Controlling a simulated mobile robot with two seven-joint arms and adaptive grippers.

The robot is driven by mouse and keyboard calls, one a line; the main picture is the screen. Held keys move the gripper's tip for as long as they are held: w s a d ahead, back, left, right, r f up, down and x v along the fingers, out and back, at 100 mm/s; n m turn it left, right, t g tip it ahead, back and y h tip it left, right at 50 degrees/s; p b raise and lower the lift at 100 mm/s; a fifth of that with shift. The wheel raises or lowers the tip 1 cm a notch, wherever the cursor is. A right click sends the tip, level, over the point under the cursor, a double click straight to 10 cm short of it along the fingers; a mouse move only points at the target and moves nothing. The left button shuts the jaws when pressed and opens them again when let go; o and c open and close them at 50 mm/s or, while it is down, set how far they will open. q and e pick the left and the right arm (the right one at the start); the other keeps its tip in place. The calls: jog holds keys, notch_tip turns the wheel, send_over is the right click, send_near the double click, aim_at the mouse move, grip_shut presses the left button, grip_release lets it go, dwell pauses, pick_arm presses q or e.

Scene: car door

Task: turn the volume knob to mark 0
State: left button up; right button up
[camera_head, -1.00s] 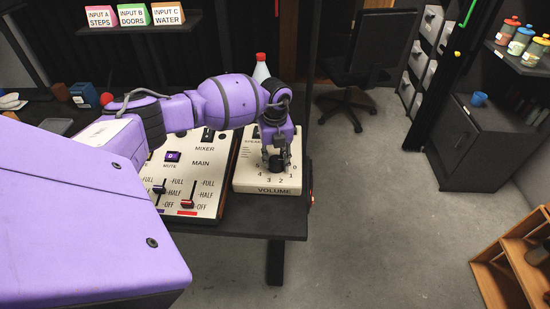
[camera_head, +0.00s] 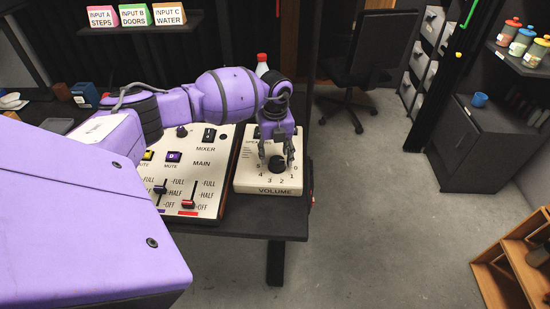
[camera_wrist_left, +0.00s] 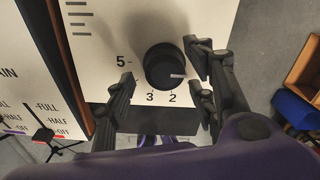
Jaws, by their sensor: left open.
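The black round volume knob (camera_head: 276,163) sits on the cream VOLUME box (camera_head: 270,190) at the table's right end. In the left wrist view the knob (camera_wrist_left: 160,62) has a pale pointer line aimed right and slightly down, to the right of the 2. Marks 5, 3 and 2 show there; the mark the pointer faces is hidden behind my fingers. My left gripper (camera_head: 276,151) is open just above the knob, with its fingers spread to either side and apart from it. My right gripper is not in view.
A mixer panel (camera_head: 203,170) with sliders stands just left of the volume box. A bottle with a red cap (camera_head: 262,66) is behind my left wrist. Open floor lies right of the table, with a chair (camera_head: 370,60) farther back.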

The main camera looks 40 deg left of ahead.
aim_at(275, 160)
pick_arm(q)
notch_tip(275, 160, up, 10)
dwell(0.3)
dwell(0.4)
